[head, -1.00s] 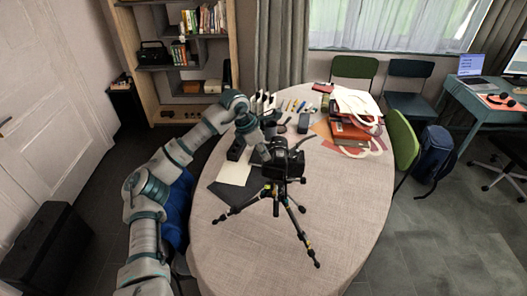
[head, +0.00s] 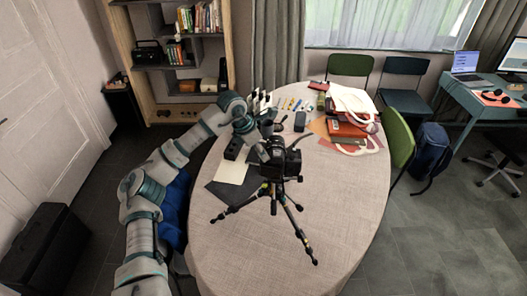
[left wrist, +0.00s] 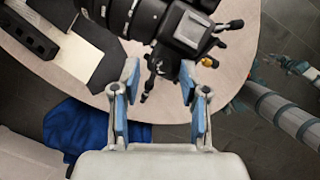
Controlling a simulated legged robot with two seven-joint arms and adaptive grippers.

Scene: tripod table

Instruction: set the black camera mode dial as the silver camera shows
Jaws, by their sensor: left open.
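The black camera (head: 277,160) stands on a tripod (head: 277,196) on the round table. In the left wrist view the black camera (left wrist: 165,20) fills the top, with its lens toward the left. My left gripper (head: 257,150) is beside the camera's left side in the head view. In the left wrist view my left gripper (left wrist: 160,85) is open and empty, its blue-padded fingers pointing at the camera and apart from it. The mode dial cannot be made out. I cannot pick out the silver camera. My right gripper is not in view.
On the table (head: 345,205) lie a pale sheet (head: 232,172), a dark mat (head: 226,195), a black block (head: 234,148), and red boxes with a white bag (head: 350,122). Pens lie at the back. The table's front is clear around the tripod legs.

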